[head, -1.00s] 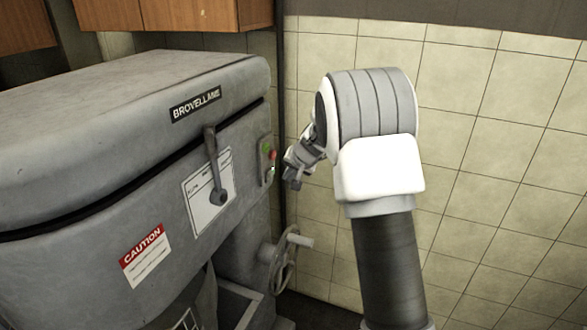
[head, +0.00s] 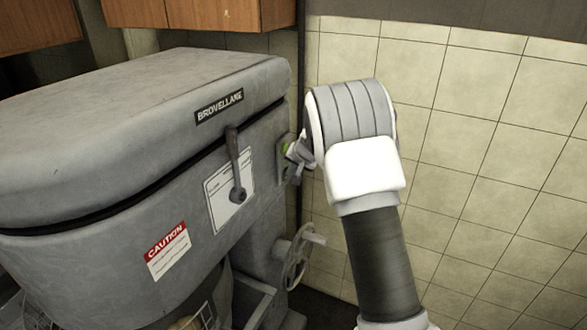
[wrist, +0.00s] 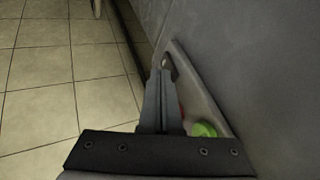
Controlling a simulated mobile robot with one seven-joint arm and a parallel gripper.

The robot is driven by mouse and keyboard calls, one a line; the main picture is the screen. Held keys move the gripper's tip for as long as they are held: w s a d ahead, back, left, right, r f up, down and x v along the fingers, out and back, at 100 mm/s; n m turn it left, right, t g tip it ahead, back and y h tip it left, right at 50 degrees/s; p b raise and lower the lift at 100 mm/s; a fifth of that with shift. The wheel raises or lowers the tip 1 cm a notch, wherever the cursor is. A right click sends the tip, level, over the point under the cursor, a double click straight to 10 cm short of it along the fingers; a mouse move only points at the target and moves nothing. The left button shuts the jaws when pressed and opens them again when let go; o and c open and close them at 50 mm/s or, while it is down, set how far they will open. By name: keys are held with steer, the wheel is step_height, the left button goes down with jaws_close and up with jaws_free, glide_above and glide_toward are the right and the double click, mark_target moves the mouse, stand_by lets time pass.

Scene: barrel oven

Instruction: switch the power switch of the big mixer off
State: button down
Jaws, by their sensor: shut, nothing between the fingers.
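The big mixer (head: 130,110) is a large grey machine filling the left of the head view. Its switch panel (head: 282,158) is on the right end of its front and partly hidden by my gripper (head: 297,157). In the wrist view, the panel (wrist: 202,95) shows a green button (wrist: 205,130) and a sliver of red beside the fingers. A small metallic piece (wrist: 168,62), perhaps the power switch, is at the fingertips. My gripper (wrist: 162,72) is shut and empty, its tips at or very near that piece; contact is unclear.
A black lever (head: 236,170) on a white plate is left of the panel. A handwheel (head: 298,255) sticks out below it. The tiled wall (head: 470,150) stands behind and to the right. Wooden cabinets (head: 195,12) hang above the mixer.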

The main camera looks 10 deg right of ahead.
steer(key=shift+w+a+r, duration=0.1)
steer(key=shift+r, duration=0.1)
steer(key=shift+r+p, duration=0.65)
steer(key=shift+r, duration=0.05)
